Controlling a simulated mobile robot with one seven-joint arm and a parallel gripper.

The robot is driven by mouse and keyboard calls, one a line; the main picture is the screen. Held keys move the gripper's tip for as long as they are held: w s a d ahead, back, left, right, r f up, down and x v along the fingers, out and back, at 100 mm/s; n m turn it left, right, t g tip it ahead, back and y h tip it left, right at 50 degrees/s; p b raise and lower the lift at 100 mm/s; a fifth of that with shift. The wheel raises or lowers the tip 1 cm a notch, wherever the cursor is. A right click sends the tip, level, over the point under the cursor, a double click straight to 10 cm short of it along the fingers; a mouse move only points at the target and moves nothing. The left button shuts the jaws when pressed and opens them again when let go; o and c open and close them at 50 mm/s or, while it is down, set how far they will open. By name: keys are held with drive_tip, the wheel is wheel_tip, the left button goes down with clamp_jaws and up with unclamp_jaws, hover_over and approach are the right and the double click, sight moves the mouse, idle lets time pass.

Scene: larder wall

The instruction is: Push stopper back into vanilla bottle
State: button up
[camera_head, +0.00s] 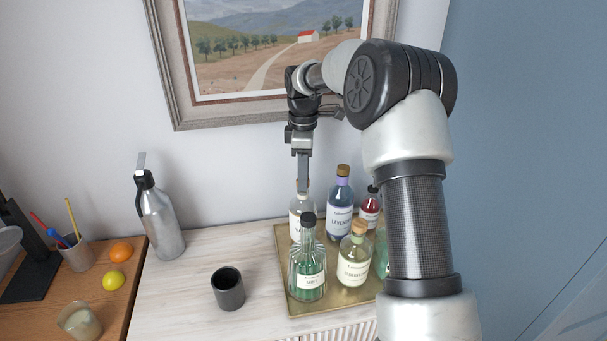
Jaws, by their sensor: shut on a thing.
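The vanilla bottle (296,213) stands upright at the back left of the gold tray, its white label partly hidden behind the dark-stoppered mint bottle. My gripper (303,188) points straight down over the vanilla bottle's neck, its fingers shut on the stopper (309,184). Only a small tan edge of the stopper shows beside the fingers. The fingers hide most of the neck, so I cannot tell how deep the stopper sits in it.
The gold tray (302,305) also holds the mint bottle (308,268), a cork-topped bottle (355,260), a lavender bottle (340,205) and a red bottle (370,208). A dark cup (228,289) stands left of the tray. A metal flask (160,220) stands further left.

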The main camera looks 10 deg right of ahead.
drive_tip(key=shift+f, duration=0.15)
idle(0.5)
drive_tip(key=o, duration=1.6)
drive_tip(key=shift+c, duration=0.2)
drive_tip(key=shift+r+p, duration=1.1)
drive_tip(key=shift+r, duration=2.4)
